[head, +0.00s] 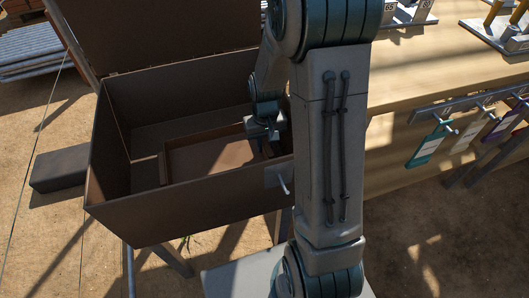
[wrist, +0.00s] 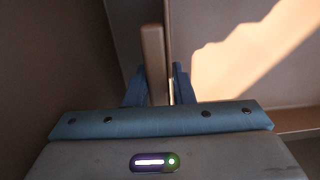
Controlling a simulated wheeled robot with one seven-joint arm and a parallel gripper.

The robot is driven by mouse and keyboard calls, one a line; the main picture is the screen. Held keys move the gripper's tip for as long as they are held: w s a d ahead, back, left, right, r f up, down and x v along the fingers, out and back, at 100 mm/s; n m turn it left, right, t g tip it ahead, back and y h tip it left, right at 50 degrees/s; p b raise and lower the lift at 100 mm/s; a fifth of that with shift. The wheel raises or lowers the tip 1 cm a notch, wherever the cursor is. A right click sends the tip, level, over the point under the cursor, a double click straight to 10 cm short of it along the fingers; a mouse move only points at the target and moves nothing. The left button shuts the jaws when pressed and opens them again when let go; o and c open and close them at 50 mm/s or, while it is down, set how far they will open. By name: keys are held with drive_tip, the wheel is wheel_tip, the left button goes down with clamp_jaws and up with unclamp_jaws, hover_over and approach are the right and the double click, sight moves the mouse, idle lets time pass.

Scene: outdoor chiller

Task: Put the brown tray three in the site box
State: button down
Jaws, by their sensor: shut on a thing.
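The brown tray (head: 210,157) is inside the open brown site box (head: 150,217) in the head view. It sits in the right part of the box, below the rim; I cannot tell whether it touches the box floor. My gripper (head: 262,130) reaches down into the box at the tray's right end. In the wrist view my gripper (wrist: 155,90) is shut on the tray's upright wall (wrist: 154,55), with one blue finger on each side. The tray's sunlit inside shows to the right there. My arm hides the box's right side in the head view.
The box lid (head: 160,35) stands open at the back. A wooden bench (head: 410,80) with metal stands is at the right, with coloured tags (head: 428,147) hanging from its front rail. A dark block (head: 60,168) lies on the sandy ground at left.

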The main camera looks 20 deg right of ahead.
drive_tip(key=shift+f+b, duration=0.5)
drive_tip(key=shift+f, duration=1.65)
drive_tip(key=c, duration=1.3)
unclamp_jaws()
drive_tip(key=shift+o, duration=0.2)
wheel_tip(320, 180, up, 12)
drive_tip(key=p, duration=0.3)
